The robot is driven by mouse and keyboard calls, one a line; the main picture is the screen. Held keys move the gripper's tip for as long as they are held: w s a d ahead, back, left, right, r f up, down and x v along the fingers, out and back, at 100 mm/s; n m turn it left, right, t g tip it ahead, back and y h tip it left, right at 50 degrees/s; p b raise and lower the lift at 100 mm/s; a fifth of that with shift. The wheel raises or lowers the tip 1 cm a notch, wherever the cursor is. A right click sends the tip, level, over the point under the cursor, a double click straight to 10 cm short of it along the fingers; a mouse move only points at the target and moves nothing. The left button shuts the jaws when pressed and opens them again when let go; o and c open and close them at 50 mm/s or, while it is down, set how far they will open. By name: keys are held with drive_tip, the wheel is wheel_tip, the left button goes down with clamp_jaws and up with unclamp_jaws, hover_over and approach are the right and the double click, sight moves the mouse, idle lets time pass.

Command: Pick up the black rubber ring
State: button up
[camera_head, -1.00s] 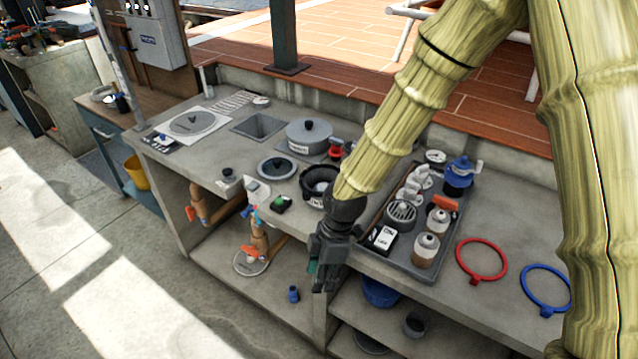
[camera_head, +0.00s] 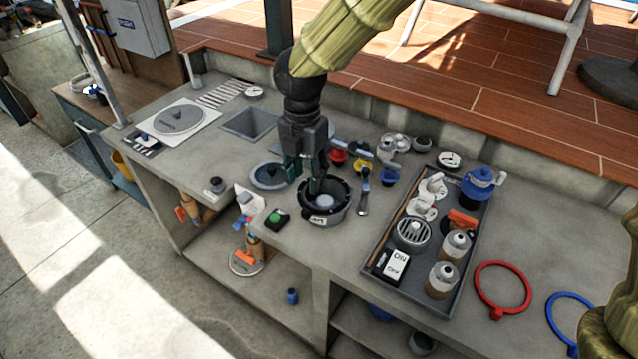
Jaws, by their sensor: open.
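A round black ring-shaped piece (camera_head: 341,212) with a white label on its front lies on the grey counter, around a grey round centre. It looks like the black rubber ring, but I cannot tell if it is a loose ring or the rim of a housing. My gripper (camera_head: 306,177) is open and points down over its far left side. One finger overlaps the ring's far edge in the picture; I cannot tell whether it touches. Nothing shows between the fingers.
A tray (camera_head: 373,237) of jars and fittings stands to the right, then a red ring (camera_head: 503,312) and a blue ring (camera_head: 552,311). A green-buttoned black box (camera_head: 277,219) sits close left, near the counter's front edge. A slim metal tool (camera_head: 363,195) lies close right.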

drive_tip(key=p, duration=0.1)
hover_over(306, 211)
drive_tip(key=f, duration=0.5)
drive_tip(key=shift+w+d+f, duration=0.1)
drive_tip(key=shift+w, duration=0.2)
drive_tip(key=shift+s+f+p, duration=0.25)
drive_tip(key=shift+f+p, duration=0.8)
drive_tip(key=shift+f, duration=1.55)
clamp_jaws()
